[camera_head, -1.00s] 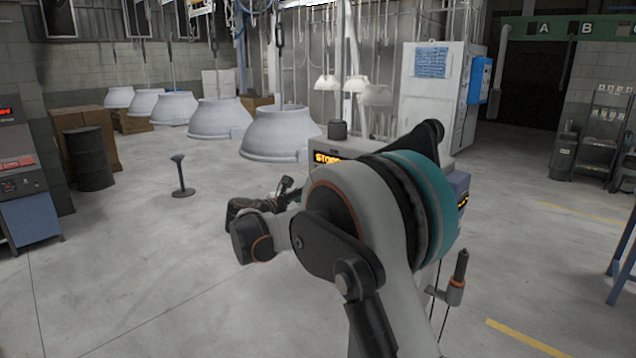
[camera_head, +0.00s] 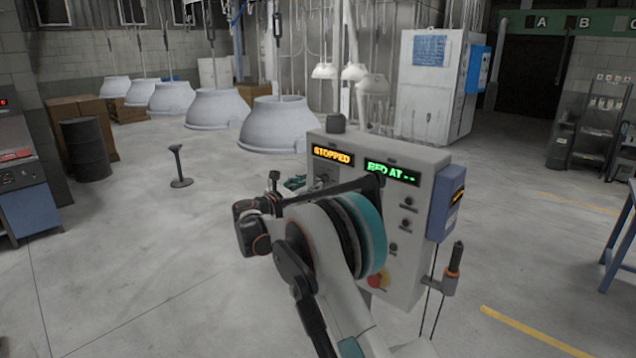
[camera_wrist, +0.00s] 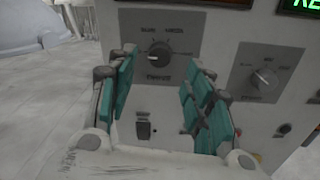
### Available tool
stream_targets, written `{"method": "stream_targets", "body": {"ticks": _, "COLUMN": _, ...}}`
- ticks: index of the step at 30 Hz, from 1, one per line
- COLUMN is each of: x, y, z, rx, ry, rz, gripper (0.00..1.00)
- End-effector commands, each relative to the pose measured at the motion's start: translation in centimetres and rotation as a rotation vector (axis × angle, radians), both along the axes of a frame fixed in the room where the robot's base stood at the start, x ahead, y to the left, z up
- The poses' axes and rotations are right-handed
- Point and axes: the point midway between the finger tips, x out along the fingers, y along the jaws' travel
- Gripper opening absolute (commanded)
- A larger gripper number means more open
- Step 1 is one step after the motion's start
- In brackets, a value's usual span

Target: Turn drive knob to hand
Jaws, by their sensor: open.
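In the wrist view a black knob (camera_wrist: 158,55) sits on a dark grey plate with small blurred labels above and below it. I cannot read them surely; its handle seems to lie roughly sideways. A second knob (camera_wrist: 263,78) is on another plate to the right. My gripper (camera_wrist: 165,68) has its teal fingers spread and empty, one to each side of the first knob in the picture, with no clear contact. In the head view the control box (camera_head: 408,235) stands ahead, and my gripper (camera_head: 294,183) is at its left front, partly hidden by my arm.
The box has an orange display (camera_head: 333,155) reading STOPPED and a green display (camera_head: 391,172). A black switch (camera_wrist: 143,128) is below the first knob. A red button (camera_head: 375,281) is low on the box. A floor pedestal (camera_head: 179,167) stands left.

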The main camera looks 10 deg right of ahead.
Motion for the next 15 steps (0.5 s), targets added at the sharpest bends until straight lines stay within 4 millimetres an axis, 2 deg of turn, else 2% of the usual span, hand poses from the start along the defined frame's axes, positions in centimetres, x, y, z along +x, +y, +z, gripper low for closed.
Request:
{"method": "stream_targets", "body": {"ticks": 3, "x": 1.4, "y": -1.8, "z": 0.0, "rx": 0.0, "ry": 0.0, "rz": -0.003, "gripper": 0.47}}
{"method": "stream_targets", "body": {"ticks": 7, "x": 2.5, "y": -3.1, "z": 0.0, "rx": 0.0, "ry": 0.0, "rz": -0.002, "gripper": 0.47}}
{"method": "stream_targets", "body": {"ticks": 15, "x": 3.4, "y": -4.2, "z": 0.0, "rx": 0.001, "ry": 0.0, "rz": 0.001, "gripper": 0.47}}
